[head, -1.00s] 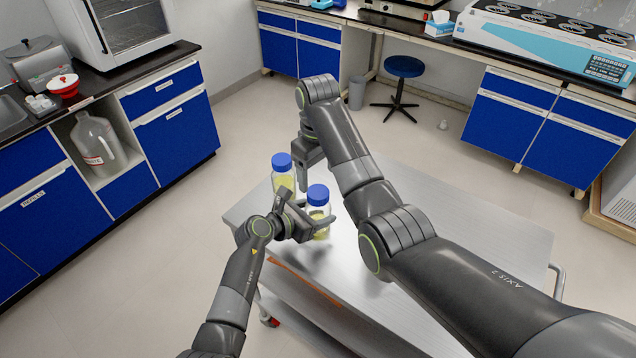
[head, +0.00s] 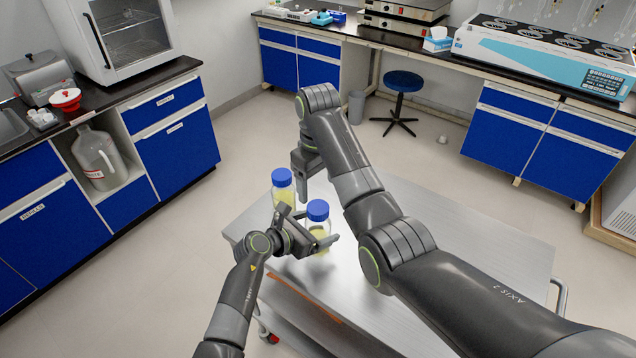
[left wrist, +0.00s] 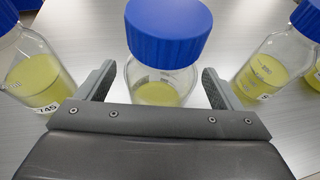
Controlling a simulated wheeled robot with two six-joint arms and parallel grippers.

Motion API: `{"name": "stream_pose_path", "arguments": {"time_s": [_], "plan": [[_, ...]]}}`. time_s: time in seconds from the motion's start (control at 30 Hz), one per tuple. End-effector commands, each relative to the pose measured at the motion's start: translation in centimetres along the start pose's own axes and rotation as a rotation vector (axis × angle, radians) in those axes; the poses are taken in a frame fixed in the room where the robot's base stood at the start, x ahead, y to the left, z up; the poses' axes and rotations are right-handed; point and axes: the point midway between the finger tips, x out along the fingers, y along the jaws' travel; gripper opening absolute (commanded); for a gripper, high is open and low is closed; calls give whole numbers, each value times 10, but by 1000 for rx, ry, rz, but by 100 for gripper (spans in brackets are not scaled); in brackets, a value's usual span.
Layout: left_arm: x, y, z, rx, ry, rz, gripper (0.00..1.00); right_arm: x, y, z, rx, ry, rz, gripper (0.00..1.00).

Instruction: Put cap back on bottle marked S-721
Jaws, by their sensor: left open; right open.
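A bottle of yellow liquid with a blue cap (head: 318,210) stands near the cart's left edge. It also shows in the middle of the left wrist view (left wrist: 166,88). My left gripper (head: 308,228) is open, with one finger on each side of this bottle and visible gaps in the wrist view. Another blue-capped bottle (head: 282,188) stands just behind it. My right gripper (head: 315,180) is open beside that back bottle, partly hidden by its own arm. In the wrist view, a bottle at left (left wrist: 38,80) has a label ending in 745. I cannot read S-721 on any bottle.
More bottles of yellow liquid stand at the right of the wrist view (left wrist: 268,70). The metal cart top (head: 480,235) is clear to the right of my right arm. Blue cabinets (head: 175,140) and a stool (head: 403,82) stand beyond the cart.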

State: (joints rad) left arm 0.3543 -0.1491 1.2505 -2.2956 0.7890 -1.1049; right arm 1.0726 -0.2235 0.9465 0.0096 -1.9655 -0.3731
Motion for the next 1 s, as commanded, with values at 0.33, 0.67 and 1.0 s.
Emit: {"name": "stream_pose_path", "arguments": {"time_s": [0.33,0.67,1.0], "plan": [[-42,1,-2,1,1,3,87,1,0,0,0,0,0,73],[-97,1,-3,2,2,3,87,7,0,0,0,0,0,73],[-152,1,-3,2,3,2,87,16,0,0,0,0,0,73]]}}
